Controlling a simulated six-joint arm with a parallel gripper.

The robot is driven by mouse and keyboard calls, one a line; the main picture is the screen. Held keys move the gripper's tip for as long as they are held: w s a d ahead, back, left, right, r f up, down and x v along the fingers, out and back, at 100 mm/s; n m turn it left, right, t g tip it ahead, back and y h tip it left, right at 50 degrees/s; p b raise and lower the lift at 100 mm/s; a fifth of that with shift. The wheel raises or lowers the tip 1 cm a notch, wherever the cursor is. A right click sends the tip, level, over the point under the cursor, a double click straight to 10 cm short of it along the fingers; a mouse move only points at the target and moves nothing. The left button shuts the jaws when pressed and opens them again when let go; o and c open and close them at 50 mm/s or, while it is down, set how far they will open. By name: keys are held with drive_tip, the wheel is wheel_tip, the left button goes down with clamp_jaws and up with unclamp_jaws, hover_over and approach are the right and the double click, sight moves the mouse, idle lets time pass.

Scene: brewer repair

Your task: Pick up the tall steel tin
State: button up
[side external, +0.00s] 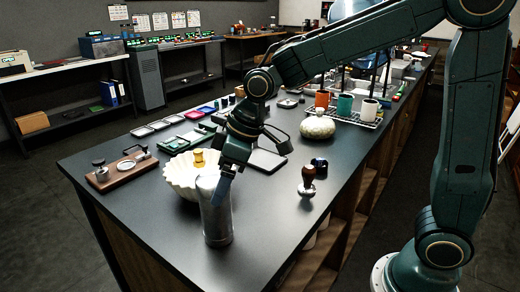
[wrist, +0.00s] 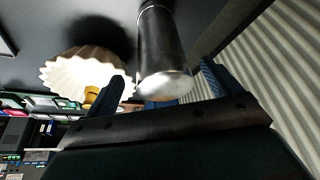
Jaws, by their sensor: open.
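The tall steel tin (side external: 215,212) stands upright on the dark counter in the side view, a grey cylinder near the front. My gripper (side external: 222,185) is at its upper part, and one blue finger shows against the tin. In the wrist view the tin (wrist: 163,55) lies between my two blue fingers in the picture, and my gripper (wrist: 163,88) is open. The fingers are apart, and I cannot tell whether either one touches the tin. The lower part of the view is filled by the gripper's dark body.
A cream fluted bowl (side external: 180,178) stands just left of the tin, close to my gripper; it also shows in the wrist view (wrist: 75,72). A tamper (side external: 307,182) with a wooden handle stands to the right. The counter (side external: 262,232) is bare in front and right of the tin.

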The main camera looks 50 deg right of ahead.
drive_tip(key=shift+f, duration=0.15)
drive_tip(key=x, duration=0.5)
drive_tip(key=shift+a, duration=0.15)
idle(0.4)
drive_tip(key=c, duration=1.2)
drive_tip(key=shift+r, duration=0.2)
wheel_tip(320, 180, up, 20)
drive_tip(key=shift+f, duration=0.1)
